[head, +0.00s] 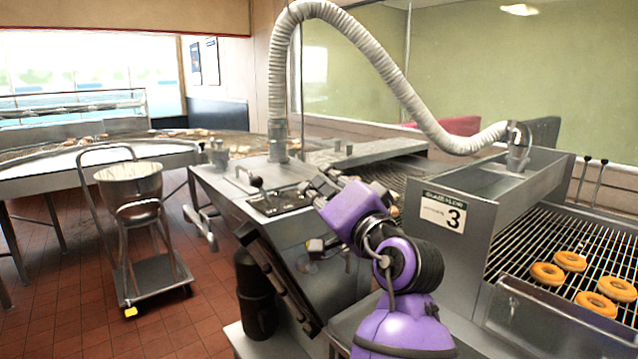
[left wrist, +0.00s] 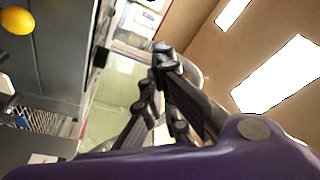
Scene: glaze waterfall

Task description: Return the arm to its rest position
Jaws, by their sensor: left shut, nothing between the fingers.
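My left arm is purple and rises from the bottom of the head view. Its dark gripper (head: 322,188) is up in front of the glaze machine (head: 222,190), close to the black-knobbed lever (head: 258,184) on the control panel; I cannot tell whether they touch. In the left wrist view the fingers of the left gripper (left wrist: 160,50) come together at the tips, with nothing between them. My right gripper is in neither view.
Several glazed donuts (head: 571,261) lie on a wire rack at the right. A ribbed hose (head: 375,52) arches over the machine. A wheeled cart (head: 158,278) with a metal bowl (head: 128,180) stands at the left. The tiled floor (head: 60,315) in front is clear.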

